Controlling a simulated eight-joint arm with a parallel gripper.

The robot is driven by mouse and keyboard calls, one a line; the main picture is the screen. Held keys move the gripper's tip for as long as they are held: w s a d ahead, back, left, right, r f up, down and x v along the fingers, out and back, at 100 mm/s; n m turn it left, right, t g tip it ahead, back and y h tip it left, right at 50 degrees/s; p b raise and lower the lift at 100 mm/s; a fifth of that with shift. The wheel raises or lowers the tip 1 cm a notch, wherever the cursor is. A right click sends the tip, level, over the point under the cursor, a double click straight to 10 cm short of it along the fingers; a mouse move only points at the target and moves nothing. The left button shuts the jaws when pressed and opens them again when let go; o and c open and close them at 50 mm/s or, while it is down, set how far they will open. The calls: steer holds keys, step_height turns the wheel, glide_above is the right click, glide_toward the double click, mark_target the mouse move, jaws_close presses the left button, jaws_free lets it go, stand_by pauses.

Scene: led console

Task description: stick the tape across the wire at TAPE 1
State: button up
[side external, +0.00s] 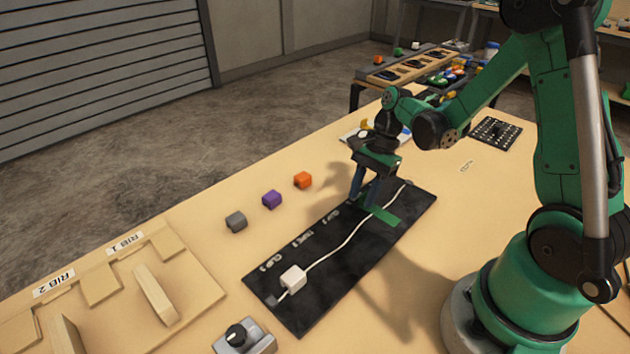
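A black board (345,275) lies on the table, with white labels along its far-left edge that read CLIP 1, TAPE 1 and, less clearly, CLIP 2. A thin white wire (335,249) runs along it. A white clip block (293,278) sits over the wire near the CLIP 1 end. My gripper (362,203) points down at the far part of the board. A flat green strip (388,216), seemingly the tape, extends from the fingertips towards the wire. I cannot tell whether the strip is held or lies on the board, nor whether it touches the wire.
Grey (236,221), purple (271,199) and orange (303,180) cubes stand left of the board. A wooden rib fixture (195,287) is at the lower left, and a knob box (245,339) at the front. A dark grid plate (496,132) lies at the far right.

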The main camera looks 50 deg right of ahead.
mark_target(362, 196)
steer(key=shift+o, duration=0.3)
steer(key=v, duration=0.4)
steer(key=shift+d+r, duration=0.15)
steer(key=shift+r, duration=0.15)
steer(key=shift+d+r, duration=0.1)
steer(key=shift+r, duration=0.5)
steer(key=s+a+r+n+t+h, duration=0.1)
steer(key=a+r+n+t+h, duration=0.1)
steer(key=n, duration=0.7)
steer(key=s+a+r+n+t+h, duration=0.1)
steer(key=a+r+n+t+h, duration=0.1)
steer(key=a+r+n+t, duration=0.2)
steer(key=a+n+t, duration=0.1)
steer(key=a+n, duration=0.2)
steer(key=n, duration=0.2)
steer(key=shift+r, duration=0.4)
